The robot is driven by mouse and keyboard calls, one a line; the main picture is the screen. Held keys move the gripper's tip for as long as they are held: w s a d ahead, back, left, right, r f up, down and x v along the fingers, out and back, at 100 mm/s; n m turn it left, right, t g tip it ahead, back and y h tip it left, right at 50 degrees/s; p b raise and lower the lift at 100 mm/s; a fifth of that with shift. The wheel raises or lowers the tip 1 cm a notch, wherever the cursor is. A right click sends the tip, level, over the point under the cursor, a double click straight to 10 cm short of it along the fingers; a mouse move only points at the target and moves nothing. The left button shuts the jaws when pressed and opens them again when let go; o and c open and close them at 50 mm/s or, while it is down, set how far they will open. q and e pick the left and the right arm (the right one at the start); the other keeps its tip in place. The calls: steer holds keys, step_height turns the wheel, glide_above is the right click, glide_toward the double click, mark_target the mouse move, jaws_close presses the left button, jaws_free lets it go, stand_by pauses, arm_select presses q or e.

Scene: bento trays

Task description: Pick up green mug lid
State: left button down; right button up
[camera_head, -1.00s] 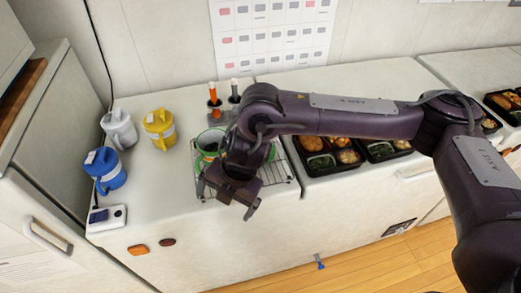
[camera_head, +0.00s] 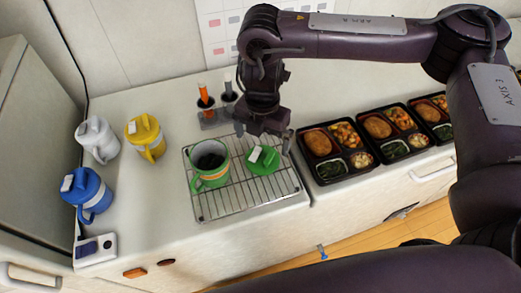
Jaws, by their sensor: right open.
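The green mug lid (camera_head: 262,162) lies on the wire rack (camera_head: 238,201), to the right of the green mug (camera_head: 209,163). A small pale label shows on the lid. The mug stands open and upright on the rack, with dark contents inside. My right gripper (camera_head: 264,145) points down just above and behind the lid, its fingers apart and nothing between them. I cannot tell whether a fingertip touches the lid. My left gripper is not in view.
White (camera_head: 97,139), yellow (camera_head: 146,137) and blue (camera_head: 87,194) lidded mugs stand at the left. A holder with tools (camera_head: 208,118) stands behind the rack. Filled bento trays (camera_head: 337,176) line the counter at the right. A small device (camera_head: 95,250) sits front left.

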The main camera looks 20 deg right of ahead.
mark_target(263, 159)
steer(key=shift+s+f, duration=0.2)
steer(key=shift+f, duration=0.4)
steer(key=shift+s+f, duration=0.15)
steer(key=shift+f, duration=0.45)
steer(key=f, duration=0.4)
steer(key=shift+w+p, duration=0.3)
steer(key=shift+f, duration=0.1)
steer(key=c, duration=0.9)
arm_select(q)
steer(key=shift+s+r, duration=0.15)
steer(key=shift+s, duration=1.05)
arm_select(e)
steer(key=shift+c, duration=0.2)
